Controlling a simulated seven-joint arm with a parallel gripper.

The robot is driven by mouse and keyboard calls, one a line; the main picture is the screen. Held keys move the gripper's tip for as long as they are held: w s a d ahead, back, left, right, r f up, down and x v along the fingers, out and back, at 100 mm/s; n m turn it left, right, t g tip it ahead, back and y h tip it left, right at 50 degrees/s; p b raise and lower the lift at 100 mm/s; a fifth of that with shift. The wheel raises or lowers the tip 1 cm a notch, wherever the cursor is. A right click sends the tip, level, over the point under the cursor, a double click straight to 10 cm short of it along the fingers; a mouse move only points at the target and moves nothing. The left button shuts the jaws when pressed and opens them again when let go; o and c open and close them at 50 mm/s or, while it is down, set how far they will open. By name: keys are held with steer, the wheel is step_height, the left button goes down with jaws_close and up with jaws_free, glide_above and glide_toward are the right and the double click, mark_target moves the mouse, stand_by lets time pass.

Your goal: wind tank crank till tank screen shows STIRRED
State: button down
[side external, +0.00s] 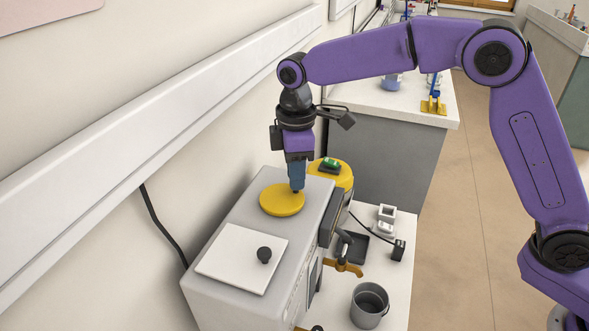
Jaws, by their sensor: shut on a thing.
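A round yellow disc, which looks like the crank wheel (279,203), lies flat on top of a pale grey box-shaped tank (240,215). My gripper (297,187) points straight down at the disc's far right rim. Its blue fingers are shut on the crank's small dark handle, which they mostly hide. A dark panel (338,217) on the tank's right side faces away, so I cannot read any screen or tell whether it says STIRRED.
Behind is a yellow round thing with a green-topped block (330,164). The wall is close at left.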

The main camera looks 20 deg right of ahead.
mark_target(297, 201)
steer(key=m, duration=0.2)
steer(key=s+m, duration=0.1)
steer(key=m, duration=0.1)
steer(key=shift+s+m, duration=0.15)
steer(key=shift+m, duration=0.15)
steer(key=m, duration=0.3)
steer(key=s+m, duration=0.1)
steer(key=m, duration=0.1)
steer(key=shift+s+a, duration=0.1)
steer(key=shift+a, duration=0.3)
steer(key=c, duration=1)
jaws_free()
steer(key=shift+o, duration=0.2)
step_height(297, 201, up, 17)
steer(key=shift+r, duration=0.2)
